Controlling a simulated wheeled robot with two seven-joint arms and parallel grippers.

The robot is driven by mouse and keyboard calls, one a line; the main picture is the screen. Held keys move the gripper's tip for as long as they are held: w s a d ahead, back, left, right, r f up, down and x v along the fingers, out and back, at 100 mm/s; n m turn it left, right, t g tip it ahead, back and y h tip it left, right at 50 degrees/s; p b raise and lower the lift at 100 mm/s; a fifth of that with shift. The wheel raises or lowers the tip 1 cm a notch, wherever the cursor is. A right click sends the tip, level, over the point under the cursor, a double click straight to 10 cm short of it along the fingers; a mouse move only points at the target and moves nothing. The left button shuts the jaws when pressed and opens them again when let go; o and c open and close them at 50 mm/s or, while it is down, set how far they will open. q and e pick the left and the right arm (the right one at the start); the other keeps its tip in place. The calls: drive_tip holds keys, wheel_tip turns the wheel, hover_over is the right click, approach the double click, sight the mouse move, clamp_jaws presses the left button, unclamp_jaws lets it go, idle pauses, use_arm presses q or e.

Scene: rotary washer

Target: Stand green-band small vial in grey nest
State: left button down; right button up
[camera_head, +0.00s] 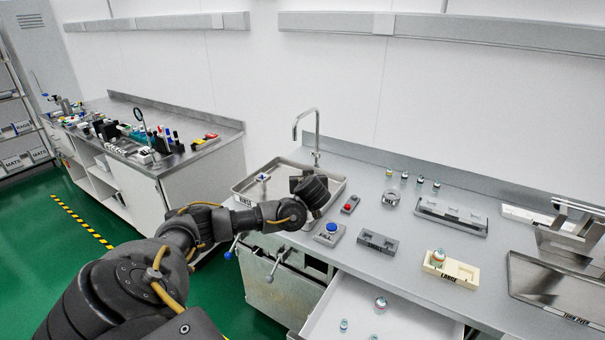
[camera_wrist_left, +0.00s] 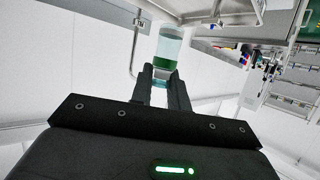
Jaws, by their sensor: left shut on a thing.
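The green-band small vial (camera_wrist_left: 168,48) is clear with pale liquid and a green band. In the left wrist view it sits between the fingertips of my left gripper (camera_wrist_left: 163,82), which is shut on its narrower end; the wider end sticks out beyond the fingers. In the head view my left gripper (camera_head: 312,190) is over the right side of the sink, and the vial is hidden behind the wrist. A dark grey block with recesses (camera_head: 377,241) lies on the counter right of the gripper, apart from it. It looks like the grey nest. My right gripper is not in view.
A cream nest marked LARGE (camera_head: 455,275) holds a vial. A blue-button box (camera_head: 330,234) and a red-button box (camera_head: 350,204) stand near the gripper. A longer grey rack (camera_head: 452,217) lies behind. An open drawer (camera_head: 365,318) holds several vials. The faucet (camera_head: 316,135) rises behind the sink.

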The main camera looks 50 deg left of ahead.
use_arm(q)
drive_tip(key=s+d+r+m+t+h+b, duration=0.1)
drive_tip(key=d+r+m+t+h, duration=0.15)
drive_tip(key=d, duration=1.05)
drive_tip(key=s+d+r+m+t+h+b, duration=0.15)
drive_tip(key=d+r+m+h, duration=0.25)
drive_tip(key=d, duration=1)
drive_tip(key=s+d+f+m+t+h+b, duration=0.1)
drive_tip(key=s+d+f+m+h+b, duration=0.2)
drive_tip(key=d+f+b, duration=0.5)
drive_tip(key=s+b, duration=0.1)
drive_tip(key=b, duration=0.3)
drive_tip(key=shift+s+d+h, duration=0.15)
drive_tip(key=shift+h, duration=0.2)
drive_tip(key=shift+m, duration=0.25)
